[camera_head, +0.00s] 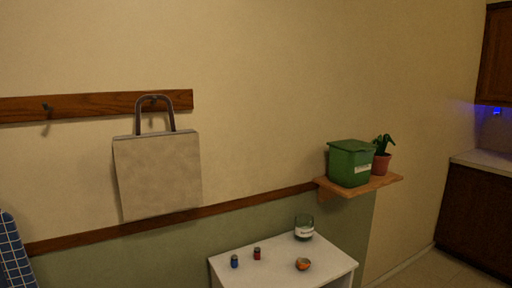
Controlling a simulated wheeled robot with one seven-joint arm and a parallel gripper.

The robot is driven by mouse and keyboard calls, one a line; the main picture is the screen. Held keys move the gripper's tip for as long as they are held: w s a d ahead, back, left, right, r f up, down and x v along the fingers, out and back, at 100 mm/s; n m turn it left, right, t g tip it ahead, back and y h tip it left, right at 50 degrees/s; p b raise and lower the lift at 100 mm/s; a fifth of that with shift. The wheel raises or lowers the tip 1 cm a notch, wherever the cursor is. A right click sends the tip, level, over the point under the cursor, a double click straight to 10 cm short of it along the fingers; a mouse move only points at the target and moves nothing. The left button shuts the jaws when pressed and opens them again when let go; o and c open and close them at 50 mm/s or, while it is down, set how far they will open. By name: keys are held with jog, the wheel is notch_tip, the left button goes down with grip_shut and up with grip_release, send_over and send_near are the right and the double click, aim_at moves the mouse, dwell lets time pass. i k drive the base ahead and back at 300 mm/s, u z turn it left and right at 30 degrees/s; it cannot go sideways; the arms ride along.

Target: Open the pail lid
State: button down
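A green pail (349,167) with a label on its front stands upright on a small wooden wall shelf, right of the picture's middle. Its green lid (352,146) lies flat across the top and looks closed. A potted plant stands close to its right side. My gripper is not in view, and nothing is seen touching the pail.
The potted plant (382,158) shares the wooden shelf (345,191). A bag (158,175) hangs from a wall rail. Floor shows at right.

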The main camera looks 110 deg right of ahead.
aim_at(351, 145)
jog(key=z, duration=5.5)
jog(key=i, duration=1.6)
jog(key=u, duration=0.3)
